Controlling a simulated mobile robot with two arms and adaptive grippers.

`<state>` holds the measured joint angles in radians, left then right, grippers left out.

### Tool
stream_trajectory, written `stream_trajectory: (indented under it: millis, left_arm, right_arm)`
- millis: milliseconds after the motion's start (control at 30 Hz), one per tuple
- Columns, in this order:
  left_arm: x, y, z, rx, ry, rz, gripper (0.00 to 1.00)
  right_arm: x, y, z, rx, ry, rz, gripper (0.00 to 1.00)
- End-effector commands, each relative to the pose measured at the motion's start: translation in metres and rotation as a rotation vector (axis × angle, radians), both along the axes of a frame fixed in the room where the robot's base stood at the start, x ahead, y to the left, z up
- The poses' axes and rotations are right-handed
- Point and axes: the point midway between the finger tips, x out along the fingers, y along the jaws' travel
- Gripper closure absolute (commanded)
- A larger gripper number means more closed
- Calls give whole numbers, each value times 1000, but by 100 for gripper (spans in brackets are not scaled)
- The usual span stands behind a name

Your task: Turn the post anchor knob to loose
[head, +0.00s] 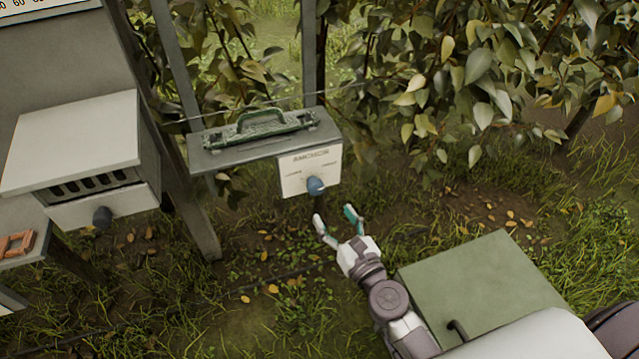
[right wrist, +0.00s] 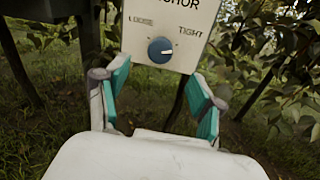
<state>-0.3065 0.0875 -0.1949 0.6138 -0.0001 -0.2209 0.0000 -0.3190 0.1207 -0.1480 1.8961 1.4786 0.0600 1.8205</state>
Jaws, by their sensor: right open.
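The post anchor knob (head: 316,186) is a round blue dial on a white panel (head: 297,168) fixed to the front of a grey shelf between posts. In the right wrist view the knob (right wrist: 161,50) has a white pointer mark toward the right, on the side of the word TIGHT; LOOSE is printed at the left. My right gripper (head: 337,216) is open and empty, below and in front of the knob. Its teal-padded fingers (right wrist: 160,98) stand apart on either side below the knob, not touching it. My left gripper is not in view.
A grey box with a slotted front and dark knob (head: 80,190) stands at the left. Leafy branches (head: 480,70) hang at the right. A green box surface (head: 480,285) is at the lower right.

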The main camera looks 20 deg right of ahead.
Motion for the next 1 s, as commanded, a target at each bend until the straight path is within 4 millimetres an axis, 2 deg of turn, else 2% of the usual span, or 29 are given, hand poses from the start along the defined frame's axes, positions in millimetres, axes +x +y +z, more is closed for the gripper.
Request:
stream_trajectory:
  millis: [33,200,433,600,900,1000]
  left_arm:
    - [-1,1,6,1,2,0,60]
    - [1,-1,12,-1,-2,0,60]
    - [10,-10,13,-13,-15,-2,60]
    - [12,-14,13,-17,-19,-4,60]
    - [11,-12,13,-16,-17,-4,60]
    - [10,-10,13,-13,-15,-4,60]
  right_arm:
    - [13,2,4,0,-3,0,32]
    - [50,6,3,-2,-2,0,32]
    - [86,10,0,-3,0,0,32]
    - [97,12,0,-3,1,1,32]
    - [98,12,0,-3,1,0,32]
    - [98,12,0,-3,1,0,49]
